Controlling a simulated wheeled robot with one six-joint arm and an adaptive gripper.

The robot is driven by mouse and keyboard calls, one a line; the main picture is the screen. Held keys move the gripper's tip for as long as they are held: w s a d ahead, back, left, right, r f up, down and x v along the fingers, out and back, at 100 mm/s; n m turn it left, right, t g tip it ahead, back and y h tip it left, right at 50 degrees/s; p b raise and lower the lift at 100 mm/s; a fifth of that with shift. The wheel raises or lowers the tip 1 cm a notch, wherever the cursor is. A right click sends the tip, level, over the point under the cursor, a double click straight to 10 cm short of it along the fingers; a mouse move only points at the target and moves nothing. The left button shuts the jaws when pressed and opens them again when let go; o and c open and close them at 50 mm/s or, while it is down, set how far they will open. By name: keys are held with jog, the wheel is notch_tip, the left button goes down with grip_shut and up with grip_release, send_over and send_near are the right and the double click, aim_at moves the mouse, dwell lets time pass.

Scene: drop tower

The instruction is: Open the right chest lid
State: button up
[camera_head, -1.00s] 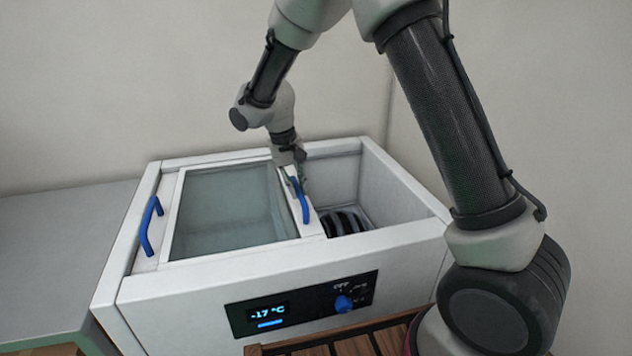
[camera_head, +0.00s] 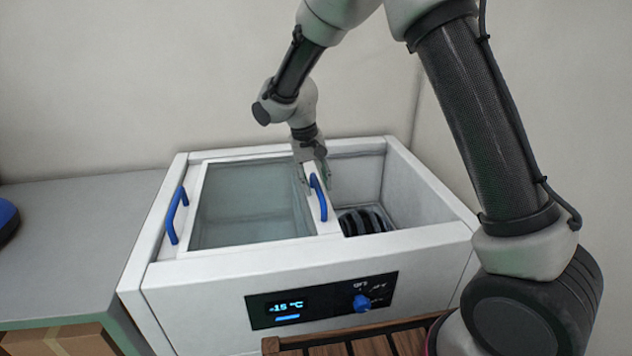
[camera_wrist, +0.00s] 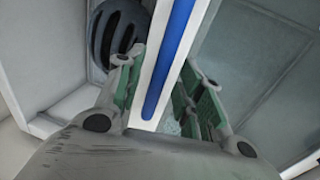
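The white chest (camera_head: 200,277) has two blue-handled parts on top. The right lid's blue handle (camera_head: 318,197) stands on a white frame left of an uncovered right compartment (camera_head: 405,190); the lid lies toward the left. My gripper (camera_head: 313,178) is at the far end of this handle. In the wrist view, the blue handle (camera_wrist: 168,62) and white frame run between my two green-padded fingers (camera_wrist: 160,90), which stand apart with no clear contact. The left blue handle (camera_head: 175,214) is at the chest's left side. The lids' overlap under the glass is unclear.
A dark ribbed object (camera_head: 362,220) lies in the uncovered compartment; it also shows in the wrist view (camera_wrist: 118,35). A control panel (camera_head: 320,300) reads -15 °C. A grey counter (camera_head: 70,240) adjoins on the left, and a wooden slatted piece (camera_head: 375,345) stands in front.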

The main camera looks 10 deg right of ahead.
notch_tip(320, 180, up, 12)
jog(key=a, duration=0.2)
jog(key=shift+a+f, duration=0.15)
jog(key=shift+f, duration=0.05)
